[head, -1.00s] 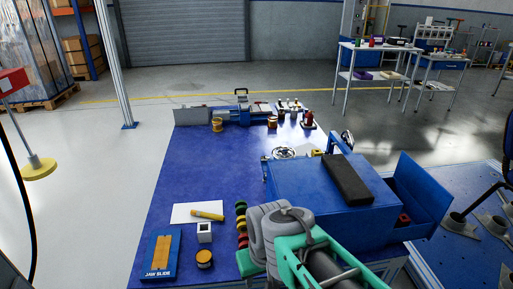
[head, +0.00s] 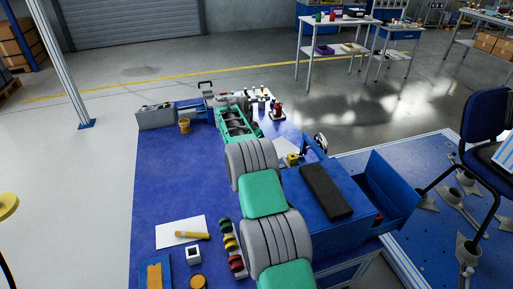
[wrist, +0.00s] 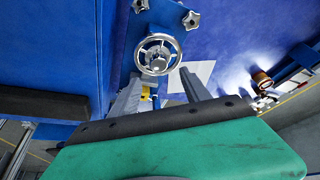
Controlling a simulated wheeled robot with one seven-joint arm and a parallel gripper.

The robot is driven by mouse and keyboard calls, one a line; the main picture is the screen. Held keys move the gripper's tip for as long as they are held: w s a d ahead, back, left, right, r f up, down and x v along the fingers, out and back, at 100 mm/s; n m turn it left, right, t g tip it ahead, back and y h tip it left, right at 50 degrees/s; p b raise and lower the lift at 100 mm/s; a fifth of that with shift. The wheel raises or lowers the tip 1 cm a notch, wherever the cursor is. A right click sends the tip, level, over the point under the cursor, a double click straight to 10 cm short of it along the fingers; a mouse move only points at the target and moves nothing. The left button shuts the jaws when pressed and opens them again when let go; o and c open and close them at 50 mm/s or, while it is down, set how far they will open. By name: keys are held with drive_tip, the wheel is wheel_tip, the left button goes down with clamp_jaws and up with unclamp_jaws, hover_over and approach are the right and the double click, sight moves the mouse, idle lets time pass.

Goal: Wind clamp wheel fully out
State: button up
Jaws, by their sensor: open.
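The clamp wheel (wrist: 157,55), a bright metal handwheel with spokes and a centre hub, is mounted on a blue fixture in the wrist view. My gripper (wrist: 161,84) points at it with two grey fingers apart, one to each side of the space below the wheel. The fingertips look short of the rim; nothing is between them.
Star knobs (wrist: 191,20) sit beside the wheel. In the head view, a blue box (head: 350,215) with a black pad (head: 325,192) stands right of my arm. The blue bench top (head: 170,200) is largely clear at left.

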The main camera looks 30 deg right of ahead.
drive_tip(key=x, duration=0.7)
drive_tip(key=shift+d+f, duration=0.1)
drive_tip(key=shift+f, duration=0.2)
drive_tip(key=shift+c, duration=0.3)
drive_tip(key=shift+s, duration=0.1)
clamp_jaws()
